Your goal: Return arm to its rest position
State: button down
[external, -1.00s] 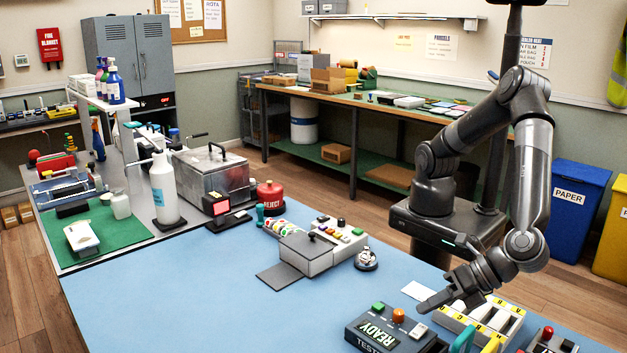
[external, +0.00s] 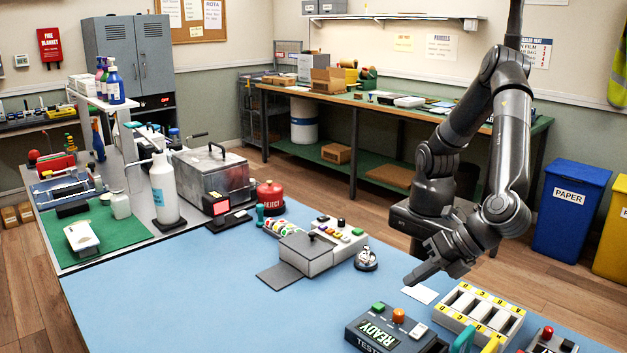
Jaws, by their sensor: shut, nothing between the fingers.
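My gripper (external: 413,279) is shut and empty. It hangs above the right part of the blue bench mat (external: 190,290), close to a white card (external: 420,293) and up and left of the yellow-and-white slotted rack (external: 482,312). My arm is folded, with its elbow high and its forearm pointing down to the gripper. The narrow gap between the fingers is too small to make out.
A tester box marked READY (external: 383,328) stands below the gripper. A silver bell (external: 366,260) and a grey box with coloured buttons (external: 318,248) are to its left. A blue PAPER bin (external: 570,210) stands behind right. The mat's left middle is clear.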

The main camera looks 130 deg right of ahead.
jog(key=s+d+r+m+g+y, duration=0.2)
jog(key=s+d+r+m, duration=0.3)
jog(key=d, duration=0.4)
jog(key=s+d+r+m+g+y, duration=0.1)
jog(key=s+d+r+m+y, duration=0.2)
jog(key=d+r, duration=0.5)
jog(key=s+d+r+m+t, duration=0.1)
jog(key=s+d+m, duration=0.1)
jog(key=s, duration=0.5)
jog(key=s+d+r+m+t+y, duration=0.1)
jog(key=s+d+m, duration=0.1)
jog(key=s+d, duration=0.3)
jog(key=s+d+r+m+t+y, duration=0.1)
jog(key=s+d+m, duration=0.1)
jog(key=s, duration=0.7)
jog(key=shift+d+r, duration=0.35)
jog(key=shift+d, duration=0.45)
